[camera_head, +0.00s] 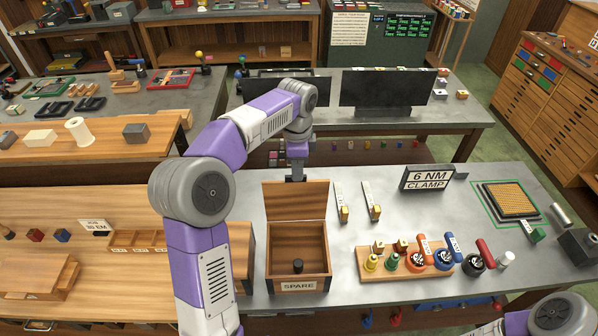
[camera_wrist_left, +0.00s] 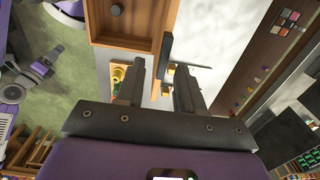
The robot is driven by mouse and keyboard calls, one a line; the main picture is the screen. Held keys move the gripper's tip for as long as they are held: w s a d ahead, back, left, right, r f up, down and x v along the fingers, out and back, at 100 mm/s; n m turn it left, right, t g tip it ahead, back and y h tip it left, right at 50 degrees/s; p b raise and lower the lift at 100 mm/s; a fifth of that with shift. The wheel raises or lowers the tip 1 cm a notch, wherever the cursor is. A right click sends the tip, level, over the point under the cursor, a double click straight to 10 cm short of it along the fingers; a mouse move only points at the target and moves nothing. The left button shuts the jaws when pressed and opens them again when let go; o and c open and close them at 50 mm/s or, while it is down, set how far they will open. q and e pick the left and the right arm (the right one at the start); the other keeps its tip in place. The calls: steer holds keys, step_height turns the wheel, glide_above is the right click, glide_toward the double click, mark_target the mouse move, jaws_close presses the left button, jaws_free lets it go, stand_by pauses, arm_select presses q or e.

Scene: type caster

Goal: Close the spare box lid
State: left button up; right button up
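The wooden spare box (camera_head: 300,286) stands on the grey bench, with a SPARE label on its front. Its lid (camera_head: 296,201) is raised at the back, so the box is open. A small dark cylinder (camera_head: 298,266) is inside. My left gripper (camera_head: 297,178) is at the lid's top edge, behind it; the lid partly hides the fingertips. In the left wrist view the left gripper (camera_wrist_left: 160,72) has its fingers apart, with the lid (camera_wrist_left: 166,58) seen edge-on by the tips. The box (camera_wrist_left: 145,44) shows beyond. I cannot tell whether they touch. My right gripper is out of view.
A wooden holder (camera_head: 400,272) with coloured pieces stands right of the box. Two small tagged pieces (camera_head: 343,204) lie near the lid's right side. A 6 NM CLAMP sign (camera_head: 427,179) and monitors (camera_head: 383,90) are farther back.

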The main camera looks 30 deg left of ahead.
arm_select(q)
steer(key=f, duration=0.2)
steer(key=shift+w+f, duration=0.3)
steer(key=shift+w, duration=0.1)
steer(key=shift+s+f, duration=0.15)
steer(key=shift+f, duration=0.15)
jaws_close()
stand_by(0.9)
